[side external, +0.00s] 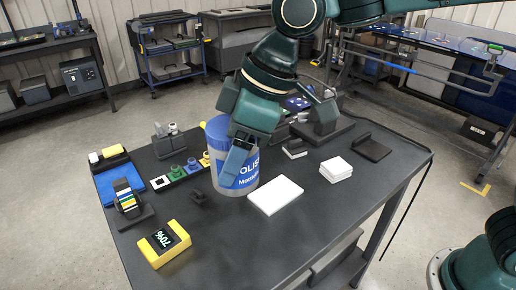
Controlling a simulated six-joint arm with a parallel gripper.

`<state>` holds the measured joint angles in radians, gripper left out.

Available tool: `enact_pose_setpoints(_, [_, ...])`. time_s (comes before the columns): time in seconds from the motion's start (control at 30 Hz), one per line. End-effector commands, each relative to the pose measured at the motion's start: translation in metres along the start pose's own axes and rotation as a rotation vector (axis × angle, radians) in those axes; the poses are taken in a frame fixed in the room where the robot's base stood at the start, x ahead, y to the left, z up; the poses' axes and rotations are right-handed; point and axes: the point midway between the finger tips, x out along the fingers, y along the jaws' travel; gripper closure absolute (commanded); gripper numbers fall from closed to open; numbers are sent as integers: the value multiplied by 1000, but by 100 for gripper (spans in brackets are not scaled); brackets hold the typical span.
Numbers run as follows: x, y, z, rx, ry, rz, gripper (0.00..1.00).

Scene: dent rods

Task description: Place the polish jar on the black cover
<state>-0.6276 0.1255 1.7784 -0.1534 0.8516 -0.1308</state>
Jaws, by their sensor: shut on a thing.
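The polish jar (217,174) is a large grey tub with a blue lid and a blue label reading part of "POLISH". It stands upright near the middle of the table. My gripper (238,152) reaches down over the jar and is shut on it. One finger shows in front of the label; the other is hidden. I cannot tell whether the jar's base touches the table. A flat black plate with a raised end (374,150), which looks like the black cover, lies at the table's right side, apart from the jar, with nothing on it.
A white block (276,195) lies close beside the jar at right, and stacked white pads (336,169) lie farther right. A yellow-framed display (165,243), a blue mat (113,182) and coloured pieces (176,172) are at left. The front table area is clear.

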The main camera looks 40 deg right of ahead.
Motion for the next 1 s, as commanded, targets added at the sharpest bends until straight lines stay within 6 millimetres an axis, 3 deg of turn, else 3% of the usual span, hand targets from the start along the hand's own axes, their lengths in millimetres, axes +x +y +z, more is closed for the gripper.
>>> enact_pose_setpoints(0.17, [-2, 6, 0, 12, 3, 6, 72])
enact_pose_setpoints(0.37, [-6, 31, 5, 67, 3, 29, 72])
enact_pose_setpoints(0.67, [-20, 103, 28, 230, 4, 98, 72])
enact_pose_setpoints(1.0, [-46, 187, 74, 441, 3, 186, 72])
